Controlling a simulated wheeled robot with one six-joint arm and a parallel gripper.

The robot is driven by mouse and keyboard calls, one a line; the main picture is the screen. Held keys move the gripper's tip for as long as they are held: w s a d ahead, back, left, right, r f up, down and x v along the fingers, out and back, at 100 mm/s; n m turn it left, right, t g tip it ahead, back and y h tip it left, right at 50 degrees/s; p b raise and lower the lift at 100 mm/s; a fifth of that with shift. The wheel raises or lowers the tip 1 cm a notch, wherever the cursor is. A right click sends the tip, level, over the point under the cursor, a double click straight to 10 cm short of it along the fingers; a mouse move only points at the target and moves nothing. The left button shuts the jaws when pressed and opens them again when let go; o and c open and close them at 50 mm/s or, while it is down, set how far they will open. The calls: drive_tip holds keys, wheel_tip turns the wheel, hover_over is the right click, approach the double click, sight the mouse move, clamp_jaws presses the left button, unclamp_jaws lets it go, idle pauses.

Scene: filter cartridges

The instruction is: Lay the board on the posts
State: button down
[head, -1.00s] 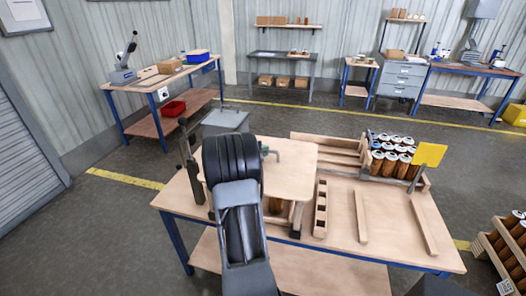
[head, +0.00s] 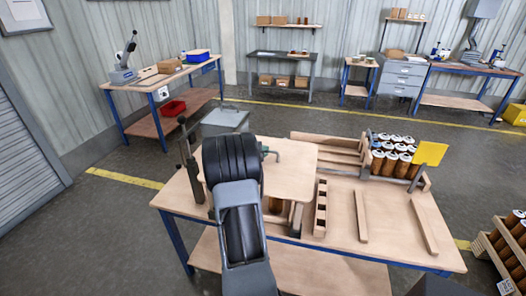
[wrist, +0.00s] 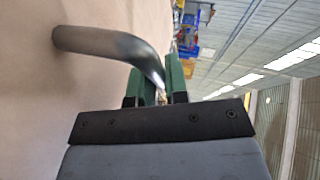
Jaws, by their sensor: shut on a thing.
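The board (head: 296,178) is a flat pale wooden panel with rounded corners, roughly level above the workbench in the head view. It fills the left of the wrist view (wrist: 50,110), with a bent metal handle (wrist: 105,45) on its face. My gripper (wrist: 160,85) has green fingers shut on this handle. An upright post (head: 297,218) shows below the board's front right edge. The other supports are hidden, and I cannot tell whether the board touches the posts.
The workbench (head: 385,240) carries a slotted wooden block (head: 321,212), loose wooden strips (head: 361,216) and a rack of brown cartridges (head: 391,160) beside a yellow plate (head: 430,153). A lever tool (head: 188,165) stands at the left. Bare bench lies between the strips.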

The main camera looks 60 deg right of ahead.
drive_tip(key=shift+f+b, duration=1)
drive_tip(key=shift+f, duration=0.25)
drive_tip(key=c, duration=1.1)
unclamp_jaws()
drive_tip(key=shift+o, duration=0.2)
drive_tip(key=shift+f, duration=0.15)
drive_tip(key=b+v, duration=0.1)
drive_tip(key=v, duration=1.3)
drive_tip(key=shift+s, duration=0.1)
